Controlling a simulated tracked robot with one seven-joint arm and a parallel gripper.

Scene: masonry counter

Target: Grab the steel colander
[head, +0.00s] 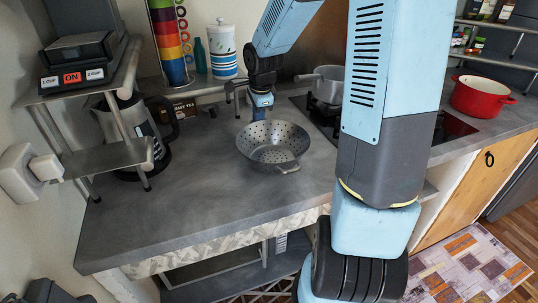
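The steel colander (273,146) stands upright on the grey counter (190,205), near the middle of the head view. It is a round, perforated grey bowl, and a handle sticks out at its near right side. Its inside looks empty. My gripper (259,116) points down at the colander's far left rim, at the end of my light blue arm. The fingertips are small and partly hidden there. I cannot tell whether they touch the rim, or whether they are open or shut.
A grey saucepan (322,84) sits on the dark hob behind my arm, with a red pot (480,97) at far right. The counter left of the colander is clear.

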